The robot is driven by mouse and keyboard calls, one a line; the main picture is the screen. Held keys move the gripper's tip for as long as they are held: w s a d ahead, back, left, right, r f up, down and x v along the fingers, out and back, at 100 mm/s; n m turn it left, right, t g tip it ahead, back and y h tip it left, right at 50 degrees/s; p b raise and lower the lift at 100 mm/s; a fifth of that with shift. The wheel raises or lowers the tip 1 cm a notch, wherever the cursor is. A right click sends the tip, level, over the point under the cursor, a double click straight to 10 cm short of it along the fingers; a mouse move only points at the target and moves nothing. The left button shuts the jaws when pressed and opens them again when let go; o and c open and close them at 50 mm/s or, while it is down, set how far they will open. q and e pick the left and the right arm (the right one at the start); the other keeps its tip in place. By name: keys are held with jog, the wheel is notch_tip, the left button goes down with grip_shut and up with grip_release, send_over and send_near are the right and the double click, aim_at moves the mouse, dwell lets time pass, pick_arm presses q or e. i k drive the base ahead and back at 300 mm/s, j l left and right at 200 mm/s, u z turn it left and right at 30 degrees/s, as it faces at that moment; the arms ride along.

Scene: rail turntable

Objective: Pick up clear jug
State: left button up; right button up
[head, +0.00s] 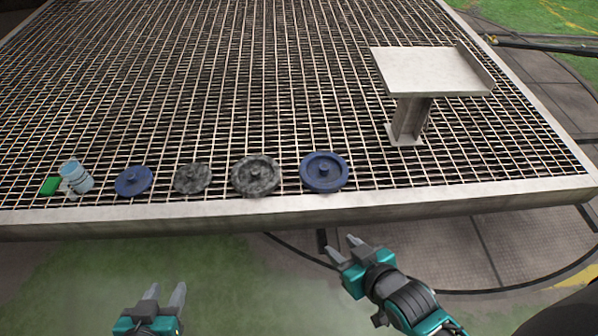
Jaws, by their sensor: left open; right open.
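The clear jug (77,176) looks pale blue and see-through. It is at the far left of the grated platform (300,203), close to its front edge, and seems to lean. A small green block (49,186) is just left of it; I cannot tell whether they touch. My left gripper (165,296) is open and empty, low in the picture, in front of the platform and to the right of the jug. My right gripper (342,248) is open and empty, just in front of the platform's edge and far to the right of the jug.
A row of round discs runs right from the jug: a blue one (133,181), two grey mottled ones (193,178) (257,176) and a larger blue one (324,172). A pale raised stand (430,72) is at the right. The grating behind the row is clear.

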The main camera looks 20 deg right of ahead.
aim_at(73, 173)
jog(key=z, duration=0.15)
jog(key=u, duration=1.25)
jog(key=z, duration=0.45)
jog(key=i+j+z, duration=0.1)
jog(key=z, duration=0.35)
jog(key=j+z, duration=0.1)
jog(key=z, duration=0.35)
jog(key=j+z, duration=0.1)
jog(key=z, duration=0.35)
jog(key=j+z, duration=0.75)
jog(key=k+j+z, duration=0.15)
jog(key=j, duration=0.2)
jog(key=j+z, duration=0.2)
jog(key=j, duration=0.2)
jog(key=k+j+z, duration=0.15)
jog(key=j, duration=0.2)
jog(key=k+j+z, duration=0.15)
jog(key=j, duration=0.2)
jog(key=k+j+z, duration=0.15)
jog(key=j, duration=0.15)
